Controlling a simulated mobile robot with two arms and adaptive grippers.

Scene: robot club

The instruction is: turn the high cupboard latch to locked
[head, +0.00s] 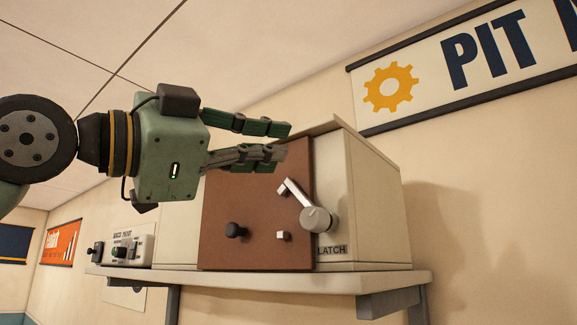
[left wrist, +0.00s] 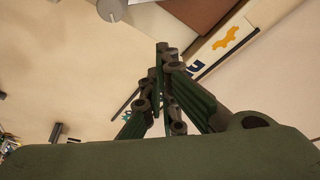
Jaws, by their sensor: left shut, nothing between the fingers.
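The cupboard (head: 370,205) is a beige box with a brown door (head: 255,195), standing on a high shelf. Its latch (head: 318,219) has a round grey hub at the door's right edge and a pale lever (head: 296,195) slanting up and left over the door. A small pale block (head: 284,236) sits lower on the door, apart from the lever. My left gripper (head: 283,142) is shut and empty, in front of the door's top and above the lever, apart from it in the picture. In the left wrist view the fingers (left wrist: 164,52) meet, with the grey hub (left wrist: 112,9) at the top edge.
A black door knob (head: 236,230) is left of the block. A LATCH label (head: 331,250) is below the hub. The shelf (head: 380,283) also bears a small control box (head: 132,249) at left. A PIT banner (head: 450,65) hangs at upper right.

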